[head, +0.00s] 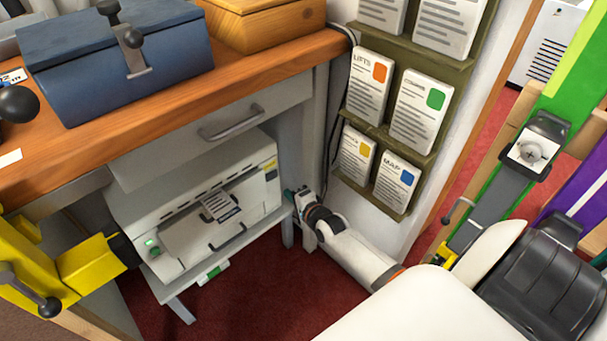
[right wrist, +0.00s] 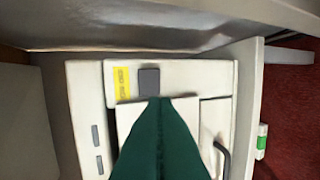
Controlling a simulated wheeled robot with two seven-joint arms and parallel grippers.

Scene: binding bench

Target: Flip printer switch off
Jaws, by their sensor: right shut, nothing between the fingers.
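In the right wrist view the printer (right wrist: 195,72) shows a dark grey switch (right wrist: 149,83) beside a yellow label (right wrist: 122,84). Which way the switch is tilted cannot be made out. My right gripper (head: 290,193) is just right of the printer. Its dark green fingers (right wrist: 160,100) are shut and empty, with the tips overlapping the switch's lower edge in view; contact cannot be told. My left gripper is not in view.
The bench drawer (head: 195,127) hangs above the printer, and a grey bench leg (head: 312,135) stands near my right gripper. A leaflet rack (head: 393,135) hangs on the wall at right. Red carpet (head: 305,285) lies open in front. A yellow machine (head: 90,265) stands at left.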

